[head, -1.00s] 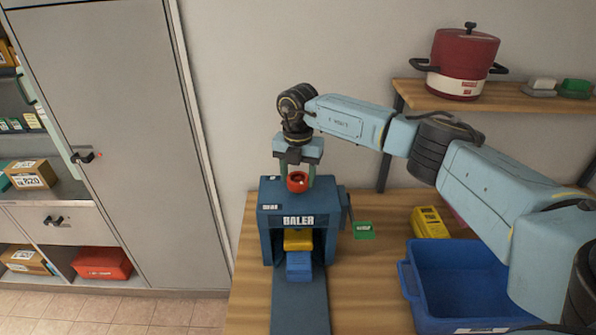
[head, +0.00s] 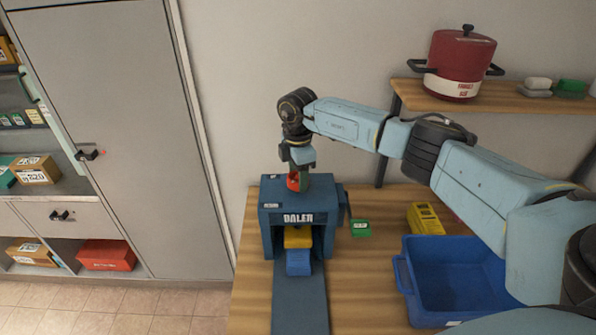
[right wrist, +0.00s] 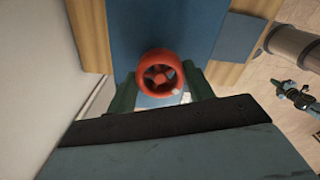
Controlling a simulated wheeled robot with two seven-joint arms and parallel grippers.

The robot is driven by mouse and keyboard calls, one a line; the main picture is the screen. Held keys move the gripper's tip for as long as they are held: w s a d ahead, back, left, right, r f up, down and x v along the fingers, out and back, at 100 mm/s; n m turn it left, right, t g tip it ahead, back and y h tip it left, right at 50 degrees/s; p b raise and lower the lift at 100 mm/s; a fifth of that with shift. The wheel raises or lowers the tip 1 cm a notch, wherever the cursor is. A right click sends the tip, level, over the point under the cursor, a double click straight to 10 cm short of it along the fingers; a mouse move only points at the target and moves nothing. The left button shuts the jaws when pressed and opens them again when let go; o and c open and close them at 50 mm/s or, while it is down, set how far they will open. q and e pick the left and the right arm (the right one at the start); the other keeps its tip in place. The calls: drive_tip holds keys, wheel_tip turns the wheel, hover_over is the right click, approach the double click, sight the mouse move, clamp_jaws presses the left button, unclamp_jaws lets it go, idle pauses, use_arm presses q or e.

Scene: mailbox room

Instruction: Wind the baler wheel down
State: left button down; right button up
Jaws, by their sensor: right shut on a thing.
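The blue baler (head: 298,218) stands on the wooden table, its name on the front. Its small red wheel (head: 293,183) sits on top; it also shows in the right wrist view (right wrist: 161,73) as a red ring with spokes. My right gripper (head: 298,182) points straight down over the baler and is shut on the wheel, one finger at each side of the rim. My left gripper is not in view.
A blue bin (head: 402,282) stands at the right, with a yellow box (head: 424,218) behind it. A green item (head: 361,228) lies right of the baler. A shelf (head: 403,87) above holds a red pot (head: 461,64). A grey cabinet (head: 110,130) stands left.

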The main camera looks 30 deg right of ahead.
drive_tip(key=shift+r+m, duration=0.1)
drive_tip(key=shift+m, duration=1)
drive_tip(key=o, duration=1)
wheel_tip(320, 180, up, 13)
drive_tip(key=b, duration=0.2)
drive_tip(key=shift+r+b, duration=0.15)
drive_tip(key=shift+b, duration=0.25)
drive_tip(key=shift+s, duration=0.1)
